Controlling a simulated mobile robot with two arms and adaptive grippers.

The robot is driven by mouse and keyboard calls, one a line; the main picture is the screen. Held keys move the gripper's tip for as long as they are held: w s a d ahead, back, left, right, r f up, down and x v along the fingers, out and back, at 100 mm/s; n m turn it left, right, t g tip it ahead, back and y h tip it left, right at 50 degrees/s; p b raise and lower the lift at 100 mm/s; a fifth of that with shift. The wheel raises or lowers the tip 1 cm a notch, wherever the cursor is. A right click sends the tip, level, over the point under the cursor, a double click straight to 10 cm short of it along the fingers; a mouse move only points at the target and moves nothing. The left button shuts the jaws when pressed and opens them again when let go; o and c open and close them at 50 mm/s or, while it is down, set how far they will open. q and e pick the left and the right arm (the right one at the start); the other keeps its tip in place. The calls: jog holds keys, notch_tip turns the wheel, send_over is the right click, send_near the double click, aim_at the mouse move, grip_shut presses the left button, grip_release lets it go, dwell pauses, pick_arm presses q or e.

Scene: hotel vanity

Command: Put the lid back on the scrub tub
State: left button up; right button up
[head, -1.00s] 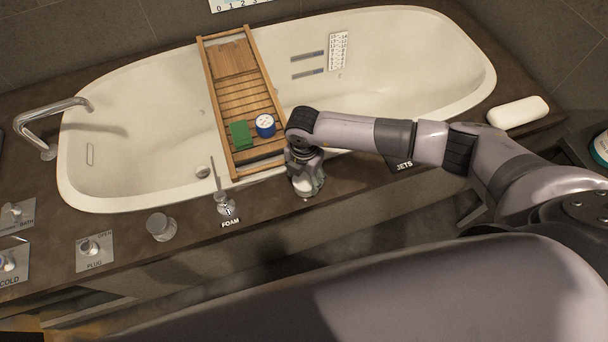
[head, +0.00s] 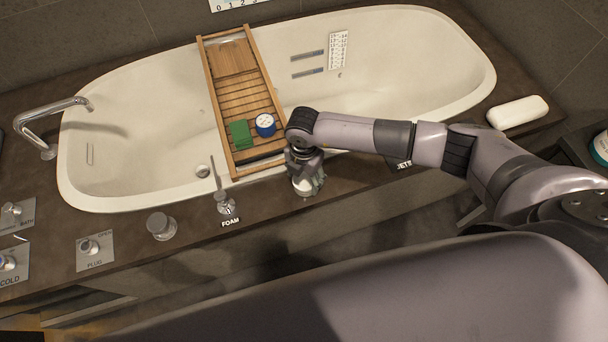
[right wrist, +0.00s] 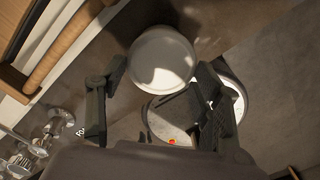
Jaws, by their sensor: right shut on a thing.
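My right gripper (head: 306,188) is low over the dark ledge at the tub's front edge in the head view. In the right wrist view its two fingers (right wrist: 160,88) are shut on a smooth, round white thing that looks like the lid (right wrist: 162,58). Beside and partly behind the right finger is a larger round thing with a pale rim and greyish inside, which looks like the scrub tub (right wrist: 238,94). The finger hides much of it, and I cannot tell whether lid and tub touch. In the head view the gripper mostly hides both. My left gripper is not in view.
A wooden tray (head: 222,62) spans the bathtub (head: 400,60), holding a green block (head: 240,134) and a blue round thing with a white top (head: 265,124). A foam knob (head: 225,204) stands left of the gripper. A white bar (head: 518,112) lies at the far right.

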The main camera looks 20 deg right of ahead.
jog(key=o, duration=0.8)
jog(key=shift+c, duration=0.2)
jog(key=shift+o, duration=0.4)
jog(key=o, duration=0.3)
jog(key=shift+r, duration=0.1)
jog(key=shift+r+p, duration=3.15)
jog(key=shift+r, duration=0.3)
jog(key=shift+c, duration=0.3)
